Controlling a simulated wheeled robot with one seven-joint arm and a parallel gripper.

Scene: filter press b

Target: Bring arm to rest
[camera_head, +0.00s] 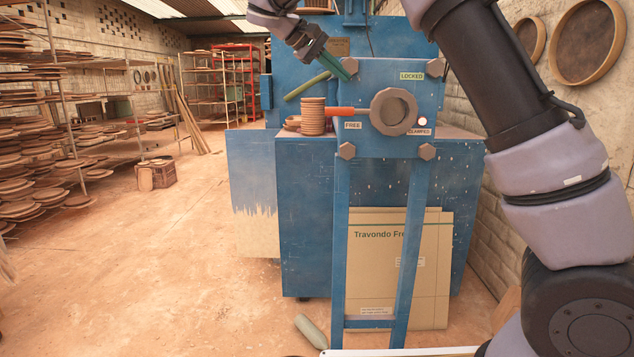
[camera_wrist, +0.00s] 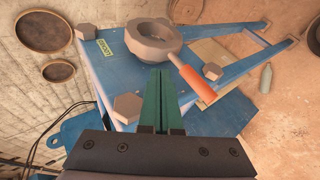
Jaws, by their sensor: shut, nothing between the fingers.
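My gripper (camera_head: 343,71) is at the upper middle of the head view, in front of the top left of the blue press panel (camera_head: 375,80). Its green fingers are shut with nothing between them. In the wrist view the fingers (camera_wrist: 162,85) lie side by side and point toward the panel. The grey hub (camera_head: 393,111) on the panel has an orange handle (camera_head: 345,112) pointing left, toward the FREE label (camera_head: 353,125). The hub (camera_wrist: 140,40) and handle (camera_wrist: 195,78) also show in the wrist view, apart from the fingers. I cannot tell whether the fingertips touch the panel.
A stack of round discs (camera_head: 313,116) stands on the blue cabinet, left of the handle. A cardboard box (camera_head: 428,270) leans behind the panel's legs. A green bottle (camera_head: 310,331) lies on the floor.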

